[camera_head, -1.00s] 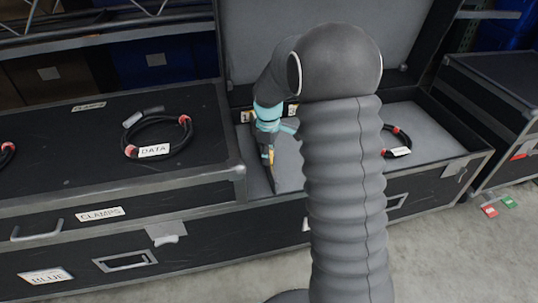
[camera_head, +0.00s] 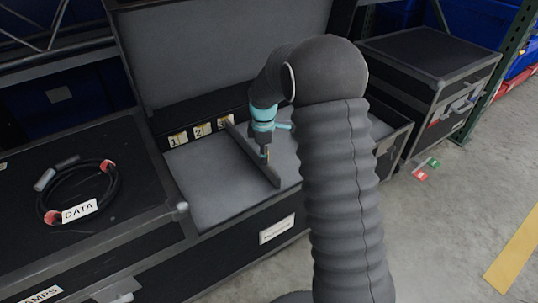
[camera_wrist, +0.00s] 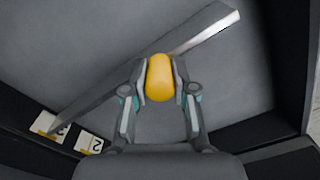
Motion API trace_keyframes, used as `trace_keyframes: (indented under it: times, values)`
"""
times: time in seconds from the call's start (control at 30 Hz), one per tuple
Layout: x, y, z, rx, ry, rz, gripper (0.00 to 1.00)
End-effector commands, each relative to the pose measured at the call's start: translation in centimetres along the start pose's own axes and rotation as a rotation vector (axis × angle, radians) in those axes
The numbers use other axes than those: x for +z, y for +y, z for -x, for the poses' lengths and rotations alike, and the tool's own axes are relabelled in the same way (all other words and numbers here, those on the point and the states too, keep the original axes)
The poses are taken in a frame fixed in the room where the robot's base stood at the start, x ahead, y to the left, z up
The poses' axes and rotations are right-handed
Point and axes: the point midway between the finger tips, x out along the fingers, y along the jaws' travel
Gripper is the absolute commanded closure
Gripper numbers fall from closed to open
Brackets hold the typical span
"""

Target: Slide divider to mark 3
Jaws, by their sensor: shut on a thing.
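The grey divider (camera_head: 255,160) stands across the open case's grey bed, its far end against the back wall at the mark 3 label (camera_head: 225,122). The mark 1 label (camera_head: 177,139) and mark 2 label (camera_head: 202,131) are left of it. My gripper (camera_head: 265,152) is over the divider. In the wrist view my gripper (camera_wrist: 159,88) is shut on a yellow knob (camera_wrist: 159,72) at the divider. The divider (camera_wrist: 205,35) runs diagonally there, its lower-left end beside one label (camera_wrist: 48,124); the mark 2 label (camera_wrist: 90,143) is next to it.
The case's raised lid (camera_head: 215,50) stands behind the bed. A closed case (camera_head: 110,170) with a coiled DATA cable (camera_head: 110,190) is at left. Another black case (camera_head: 430,55) stands at right. My arm hides the bed's right part. Bed left of the divider is clear.

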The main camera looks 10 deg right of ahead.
Motion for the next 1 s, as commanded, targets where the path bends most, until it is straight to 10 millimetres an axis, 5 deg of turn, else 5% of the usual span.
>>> trace_keyframes:
  times: [0.33,0.37,0.47,0.8,1.0]
  values:
    - [0.5,0.2,-0.1,0.000,-0.003,-0.001,1.00]
    - [0.5,0.2,-0.1,0.001,-0.003,-0.002,0.71]
    - [0.5,0.2,-0.1,0.001,-0.003,-0.002,0.48]
    - [0.1,0.1,0.2,0.002,-0.001,0.003,0.48]
    - [0.1,0.2,2.5,0.005,0.000,0.002,0.48]
